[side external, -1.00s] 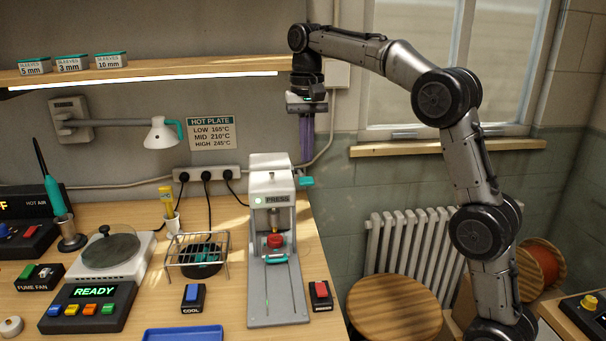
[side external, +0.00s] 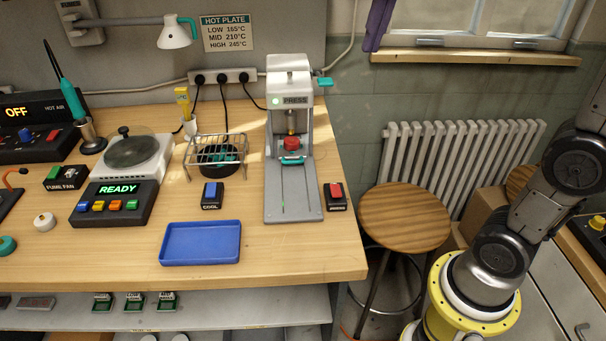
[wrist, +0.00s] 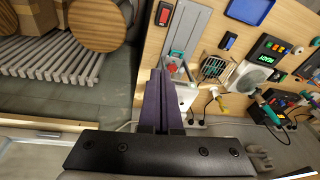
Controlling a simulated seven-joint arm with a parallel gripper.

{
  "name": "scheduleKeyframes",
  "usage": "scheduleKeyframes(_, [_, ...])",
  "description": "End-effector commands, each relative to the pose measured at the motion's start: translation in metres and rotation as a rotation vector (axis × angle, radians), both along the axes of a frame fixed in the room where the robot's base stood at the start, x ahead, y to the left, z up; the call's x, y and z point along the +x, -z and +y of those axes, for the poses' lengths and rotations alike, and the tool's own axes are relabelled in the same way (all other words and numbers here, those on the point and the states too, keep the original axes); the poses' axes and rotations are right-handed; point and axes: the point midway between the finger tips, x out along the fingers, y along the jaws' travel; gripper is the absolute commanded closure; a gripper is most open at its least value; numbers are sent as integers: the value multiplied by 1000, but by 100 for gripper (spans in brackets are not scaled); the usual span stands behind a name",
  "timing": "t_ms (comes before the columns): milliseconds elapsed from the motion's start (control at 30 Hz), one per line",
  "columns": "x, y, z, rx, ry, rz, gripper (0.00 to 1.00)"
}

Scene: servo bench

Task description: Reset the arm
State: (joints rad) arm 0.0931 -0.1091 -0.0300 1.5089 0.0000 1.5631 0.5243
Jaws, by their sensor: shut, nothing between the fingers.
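My gripper (side external: 374,42) shows only as purple fingers at the top edge of the side external view, in front of the wall by the window sill. The rest of it is out of that frame. In the wrist view its two purple fingers (wrist: 159,75) lie together with nothing between them. They are in the air, apart from the bench. My lower arm is at the right of the side external view; its upper part is out of frame.
The bench (side external: 300,255) carries a press (side external: 290,85) with a red part in it, a hot plate (side external: 131,158), a wire stand (side external: 218,150) and an empty blue tray (side external: 200,243). A round stool (side external: 404,217) and a radiator (side external: 455,150) stand right of the bench.

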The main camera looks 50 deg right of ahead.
Motion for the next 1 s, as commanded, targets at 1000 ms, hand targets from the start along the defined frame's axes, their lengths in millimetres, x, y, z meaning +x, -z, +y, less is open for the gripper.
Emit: scheduleKeyframes(1000, [-142,169,29,-195,-590,-270,100])
